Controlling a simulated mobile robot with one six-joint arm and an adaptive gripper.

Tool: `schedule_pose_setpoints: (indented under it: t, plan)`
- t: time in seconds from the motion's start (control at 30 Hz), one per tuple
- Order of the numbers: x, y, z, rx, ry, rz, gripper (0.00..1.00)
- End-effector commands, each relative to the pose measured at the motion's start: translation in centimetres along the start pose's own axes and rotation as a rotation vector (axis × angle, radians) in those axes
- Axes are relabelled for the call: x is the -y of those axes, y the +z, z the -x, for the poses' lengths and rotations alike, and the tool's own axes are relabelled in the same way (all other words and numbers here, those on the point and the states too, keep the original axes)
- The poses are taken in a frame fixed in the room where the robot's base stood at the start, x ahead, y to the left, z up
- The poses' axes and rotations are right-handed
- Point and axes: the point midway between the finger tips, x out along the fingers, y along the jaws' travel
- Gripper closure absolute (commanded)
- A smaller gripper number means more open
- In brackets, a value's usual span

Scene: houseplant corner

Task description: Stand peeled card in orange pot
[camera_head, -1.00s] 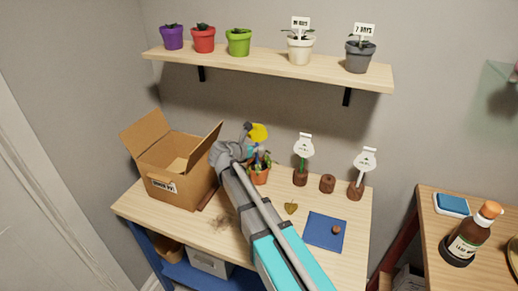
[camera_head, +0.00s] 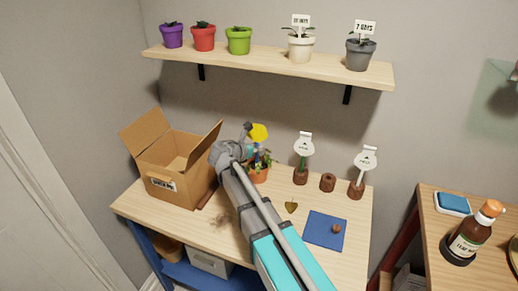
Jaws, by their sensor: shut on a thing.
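The orange pot (camera_head: 260,176) stands on the wooden table with a green plant in it, partly hidden behind my arm. My gripper (camera_head: 252,143) is above the pot and mostly hidden by my own wrist. It is shut on a card with a round yellow head (camera_head: 259,132) and a blue part below. The card looks roughly upright over the pot. I cannot tell whether its lower end touches the soil. Two white-headed cards, one on a green stake (camera_head: 304,145) and one on a white stake (camera_head: 365,159), stand in brown holders to the right.
An open cardboard box (camera_head: 170,168) is left of my arm. An empty brown holder (camera_head: 328,182) stands between the two cards. A shelf (camera_head: 270,65) of pots hangs above.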

Motion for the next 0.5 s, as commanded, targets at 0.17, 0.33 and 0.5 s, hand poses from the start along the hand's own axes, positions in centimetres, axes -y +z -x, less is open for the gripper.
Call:
schedule_pose_setpoints:
  t: [0.17, 0.33, 0.5]
  plan:
    - [0.01, -0.16, -0.08, 0.000, 0.000, 0.000, 1.00]
    - [0.02, -0.39, -0.19, 0.000, 0.000, 0.000, 1.00]
    - [0.03, -0.61, -0.29, 0.000, 0.000, 0.000, 1.00]
